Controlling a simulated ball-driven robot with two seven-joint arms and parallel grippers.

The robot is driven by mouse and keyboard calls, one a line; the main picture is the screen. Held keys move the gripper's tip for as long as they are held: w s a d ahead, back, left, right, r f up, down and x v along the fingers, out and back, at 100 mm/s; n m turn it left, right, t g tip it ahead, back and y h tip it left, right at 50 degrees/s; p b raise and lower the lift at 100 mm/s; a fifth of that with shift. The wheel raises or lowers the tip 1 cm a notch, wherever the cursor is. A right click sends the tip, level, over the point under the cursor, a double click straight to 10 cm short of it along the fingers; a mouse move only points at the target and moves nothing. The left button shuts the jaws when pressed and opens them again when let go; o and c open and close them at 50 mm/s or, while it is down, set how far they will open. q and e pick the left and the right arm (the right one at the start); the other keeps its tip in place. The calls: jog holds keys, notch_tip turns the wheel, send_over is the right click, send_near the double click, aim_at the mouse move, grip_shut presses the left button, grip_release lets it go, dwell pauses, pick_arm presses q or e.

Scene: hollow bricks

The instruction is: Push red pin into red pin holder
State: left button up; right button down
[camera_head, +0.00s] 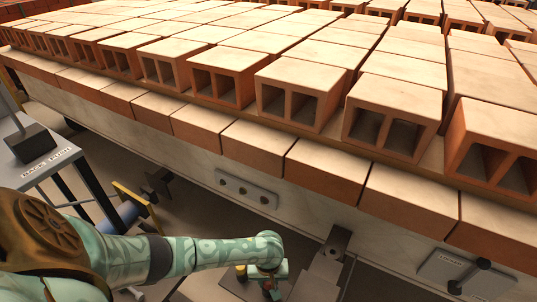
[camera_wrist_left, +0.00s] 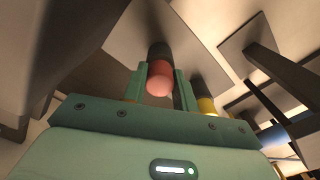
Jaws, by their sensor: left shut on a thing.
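The red pin (camera_wrist_left: 160,78), with a rounded red end and a dark far part, stands between the two green fingers of my left gripper (camera_wrist_left: 160,82) in the left wrist view. The fingers are shut on it. In the head view my left gripper (camera_head: 266,278) hangs at the bottom centre, below the brick bed's side wall, and the pin in it is hard to make out. A grey plate with a few round holes (camera_head: 246,191) is on that wall, up and left of the gripper. I cannot tell whether it is the red pin holder. My right gripper is out of view.
Rows of hollow bricks (camera_head: 205,80) fill the top of the head view. A grey bracket (camera_head: 331,250) stands just right of my gripper. A labelled plate (camera_head: 447,268) is at the lower right. A table marked BACK BRUSH (camera_head: 45,166) is at the left, near a blue cylinder (camera_head: 122,216).

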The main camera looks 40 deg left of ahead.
pick_arm(q)
jog(key=shift+f, duration=0.25)
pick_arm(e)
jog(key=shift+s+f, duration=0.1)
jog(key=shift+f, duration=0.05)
pick_arm(q)
jog(key=o, duration=1)
jog(key=shift+o, duration=0.2)
jog(key=shift+r, duration=0.2)
notch_tip(320, 180, up, 10)
jog(key=p, duration=0.7)
jog(key=shift+w, duration=0.1)
notch_tip(320, 180, up, 6)
jog(key=p, duration=0.4)
jog(key=shift+p, duration=0.4)
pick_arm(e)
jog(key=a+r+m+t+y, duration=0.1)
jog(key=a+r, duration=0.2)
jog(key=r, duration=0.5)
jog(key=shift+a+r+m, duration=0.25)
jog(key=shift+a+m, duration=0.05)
